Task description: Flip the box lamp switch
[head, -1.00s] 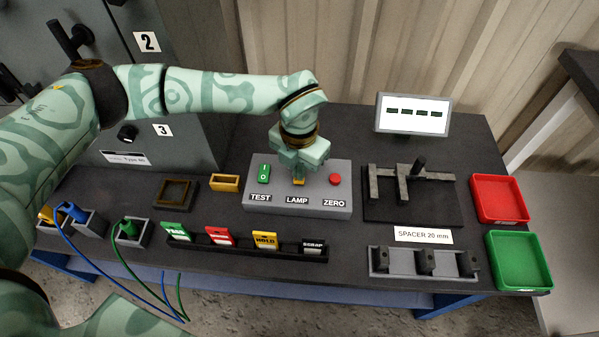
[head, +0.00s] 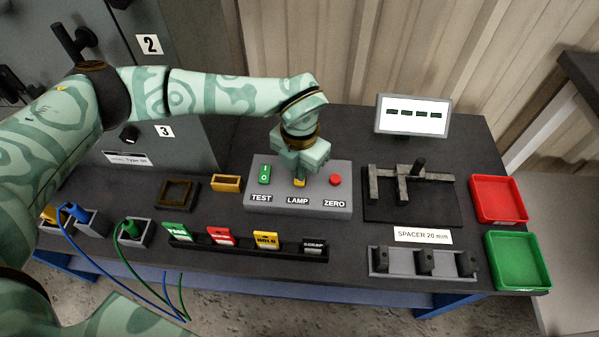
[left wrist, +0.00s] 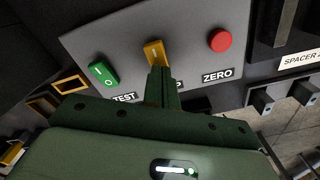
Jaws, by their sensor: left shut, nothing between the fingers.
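The grey control box (head: 323,197) stands on the dark bench with a green TEST switch (head: 264,174), a yellow LAMP switch (head: 299,183) and a red ZERO button (head: 335,180). My left gripper (head: 299,178) is shut and empty, fingertips pointing down at the LAMP switch. In the left wrist view, the closed fingertips (left wrist: 160,72) are at the near end of the yellow LAMP switch (left wrist: 154,50). They look touching or very close; I cannot tell which. The fingers partly hide the LAMP label in the left wrist view. My right gripper is not in view.
A rack of tags (head: 247,245) lies in front of the box. To the right are a caliper on a dark pad (head: 440,207), a spacer holder (head: 398,263), a red tray (head: 499,220) and a green tray (head: 517,283). A display (head: 413,116) stands behind.

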